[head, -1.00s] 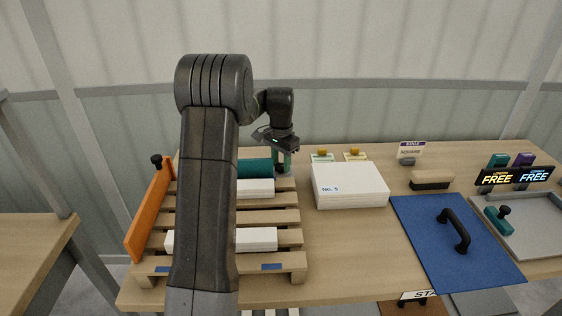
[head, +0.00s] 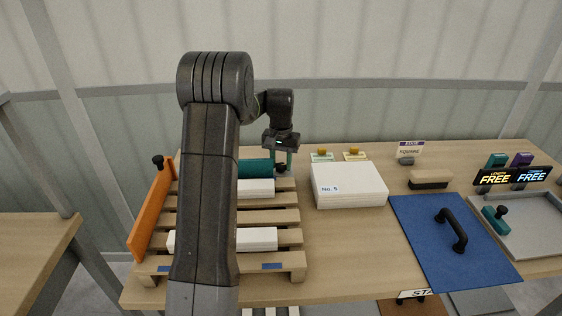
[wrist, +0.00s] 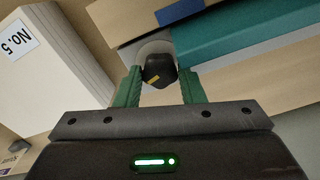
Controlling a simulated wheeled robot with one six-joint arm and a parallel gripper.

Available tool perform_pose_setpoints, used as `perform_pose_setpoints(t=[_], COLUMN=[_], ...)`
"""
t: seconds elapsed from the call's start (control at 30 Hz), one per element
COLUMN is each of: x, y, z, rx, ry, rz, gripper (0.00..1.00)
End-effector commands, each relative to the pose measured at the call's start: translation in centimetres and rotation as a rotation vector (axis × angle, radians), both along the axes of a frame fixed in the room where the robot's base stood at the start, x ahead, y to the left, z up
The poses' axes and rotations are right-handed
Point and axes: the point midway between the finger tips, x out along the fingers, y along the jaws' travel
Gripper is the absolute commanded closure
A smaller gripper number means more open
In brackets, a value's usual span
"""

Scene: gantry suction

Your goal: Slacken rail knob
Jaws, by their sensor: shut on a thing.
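The black rail knob (wrist: 158,70) has a yellow mark on its face and sits at the end of the teal rail (wrist: 245,40). My gripper (wrist: 160,82) is shut on this knob, one green finger on each side of it. In the head view my gripper (head: 284,163) reaches down at the right end of the teal rail (head: 256,168), at the back of the wooden pallet (head: 285,216). The knob shows there as a small dark shape (head: 281,168). My arm hides part of the teal rail and the pallet.
An orange rail (head: 150,212) with its own black knob (head: 157,161) stands along the pallet's left side. White blocks (head: 255,239) lie on the slats. A white stack marked No. 5 (head: 348,186) stands close right of my gripper. A blue board with a handle (head: 430,250) lies farther right.

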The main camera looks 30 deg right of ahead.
Motion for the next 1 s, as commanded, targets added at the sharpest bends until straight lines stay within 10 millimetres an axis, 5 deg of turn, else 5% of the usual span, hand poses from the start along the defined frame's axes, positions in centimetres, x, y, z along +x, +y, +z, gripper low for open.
perform_pose_setpoints(t=[0.37, 0.4, 0.5, 0.83, 1.0], x=[0.1, 0.1, 0.1, 0.0, 0.1], y=[-0.1, -0.1, 0.0, 0.0, -0.1], z=[0.1, 0.1, 0.1, 0.4, 2.7], rx=[-0.002, -0.002, -0.002, -0.002, -0.003], ry=[-0.003, -0.003, -0.002, -0.002, -0.004], rz=[0.004, 0.004, 0.004, 0.004, 0.004], gripper=[0.87, 0.58, 0.43, 0.43, 0.43])
